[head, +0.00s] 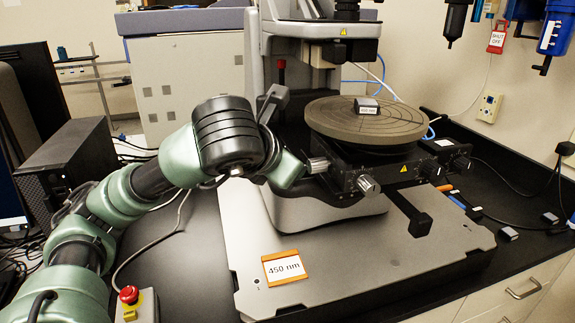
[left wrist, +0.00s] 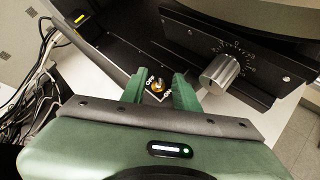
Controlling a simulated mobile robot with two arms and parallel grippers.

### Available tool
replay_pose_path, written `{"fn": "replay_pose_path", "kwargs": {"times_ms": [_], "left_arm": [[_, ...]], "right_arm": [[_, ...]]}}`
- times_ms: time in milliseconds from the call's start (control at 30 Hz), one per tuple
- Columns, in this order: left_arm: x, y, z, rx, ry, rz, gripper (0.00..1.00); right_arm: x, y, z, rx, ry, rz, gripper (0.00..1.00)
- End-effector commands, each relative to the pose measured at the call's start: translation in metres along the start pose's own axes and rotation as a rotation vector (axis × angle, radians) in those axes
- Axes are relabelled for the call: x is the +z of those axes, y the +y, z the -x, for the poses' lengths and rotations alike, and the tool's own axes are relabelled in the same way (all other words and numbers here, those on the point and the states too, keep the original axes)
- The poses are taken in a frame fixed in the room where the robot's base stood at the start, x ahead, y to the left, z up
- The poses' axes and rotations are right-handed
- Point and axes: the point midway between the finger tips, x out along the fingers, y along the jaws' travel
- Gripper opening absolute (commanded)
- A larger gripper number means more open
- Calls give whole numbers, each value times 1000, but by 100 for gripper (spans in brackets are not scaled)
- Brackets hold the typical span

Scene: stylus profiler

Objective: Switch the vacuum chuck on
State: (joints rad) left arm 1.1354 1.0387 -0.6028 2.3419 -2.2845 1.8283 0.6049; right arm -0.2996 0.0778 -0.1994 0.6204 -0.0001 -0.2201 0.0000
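The round grey chuck (head: 335,121) sits on the black stage of the profiler, with a small labelled block (head: 367,106) on top. In the left wrist view a small brass toggle switch (left wrist: 157,87) stands on a dark surface, with white lettering beside it; its exact lever position is too small to tell. My left gripper (left wrist: 157,92) has its two green fingers apart, one on each side of the switch, with no clear contact. In the head view my left gripper (head: 287,168) is left of the stage and hides the switch. My right gripper is not in view.
A silver knob (left wrist: 220,70) with a dial is close to the right of my fingers; stage knobs (head: 368,186) also show in the head view. A "450 nm" card (head: 285,268) lies on the base plate. A red emergency button (head: 129,294) is at the front left.

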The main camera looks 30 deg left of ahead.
Motion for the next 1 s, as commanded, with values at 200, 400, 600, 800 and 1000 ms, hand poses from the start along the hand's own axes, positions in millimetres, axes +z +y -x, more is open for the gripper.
{"fn": "replay_pose_path", "kwargs": {"times_ms": [200, 400, 600, 800, 1000], "left_arm": [[0, -1, 8, -1, -2, 0, 30], [1, -1, 42, -2, -7, 0, 30], [2, 1, 70, 2, -4, -1, 30], [0, 0, 78, 1, -1, 0, 30], [0, 0, 78, 0, 1, 0, 30]], "right_arm": [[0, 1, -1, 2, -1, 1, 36], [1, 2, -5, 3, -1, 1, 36], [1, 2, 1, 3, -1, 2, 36], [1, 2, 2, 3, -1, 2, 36], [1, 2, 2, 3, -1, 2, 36]]}}
